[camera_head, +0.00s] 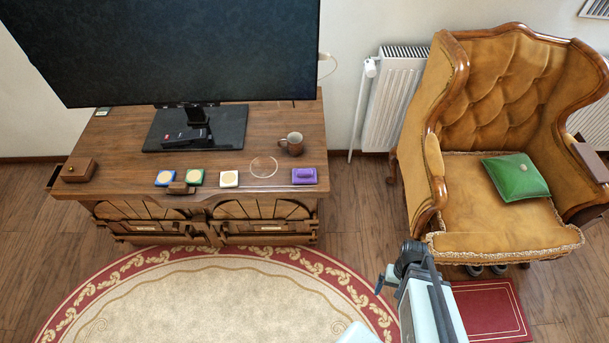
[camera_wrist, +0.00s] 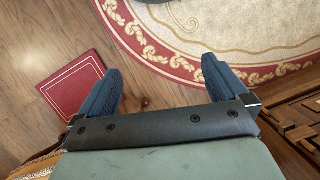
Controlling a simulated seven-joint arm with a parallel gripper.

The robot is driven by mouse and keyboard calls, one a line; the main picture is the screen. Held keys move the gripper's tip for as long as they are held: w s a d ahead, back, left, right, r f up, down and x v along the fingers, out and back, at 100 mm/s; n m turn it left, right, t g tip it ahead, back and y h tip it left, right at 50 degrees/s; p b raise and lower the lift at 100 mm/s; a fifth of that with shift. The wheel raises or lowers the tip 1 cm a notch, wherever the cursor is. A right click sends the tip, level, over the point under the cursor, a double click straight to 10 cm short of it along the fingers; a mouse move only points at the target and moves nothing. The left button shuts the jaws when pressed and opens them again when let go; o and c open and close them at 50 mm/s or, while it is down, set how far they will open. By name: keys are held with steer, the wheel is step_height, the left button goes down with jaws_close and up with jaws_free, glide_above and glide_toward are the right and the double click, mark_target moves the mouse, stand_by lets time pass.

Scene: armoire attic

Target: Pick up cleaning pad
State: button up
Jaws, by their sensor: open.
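A purple block (camera_head: 304,176) lies at the front right edge of the wooden cabinet top. It may be the cleaning pad, but its label is too small to read. Other small flat pieces lie to its left: a white one (camera_head: 229,179), a green one (camera_head: 194,177) and a blue one (camera_head: 166,178). I cannot rule these out as the pad. My gripper (camera_wrist: 160,70) is open and empty in the wrist view, its two dark blue fingers wide apart above the floor and rug edge. None of these pieces shows in the wrist view.
The cabinet (camera_head: 110,140) also carries a monitor (camera_head: 180,50), a mug (camera_head: 292,144), a clear round dish (camera_head: 263,167) and a wooden box (camera_head: 78,169). An armchair (camera_head: 500,215) stands at right. A red book-like thing (camera_head: 490,308) lies on the floor. The rug (camera_head: 220,300) is clear.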

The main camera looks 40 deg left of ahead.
steer(key=w+a+r+n+t, duration=0.1)
steer(key=w+a+r, duration=0.1)
steer(key=a, duration=0.4)
steer(key=w+a+r+n+t, duration=0.1)
steer(key=w+a+r, duration=0.1)
steer(key=a, duration=0.3)
step_height(320, 180, up, 23)
steer(key=n+t+y, duration=0.1)
steer(key=y, duration=0.1)
glide_above(304, 171)
step_height(304, 171, down, 13)
steer(key=shift+d+f, duration=0.1)
steer(key=c, duration=0.8)
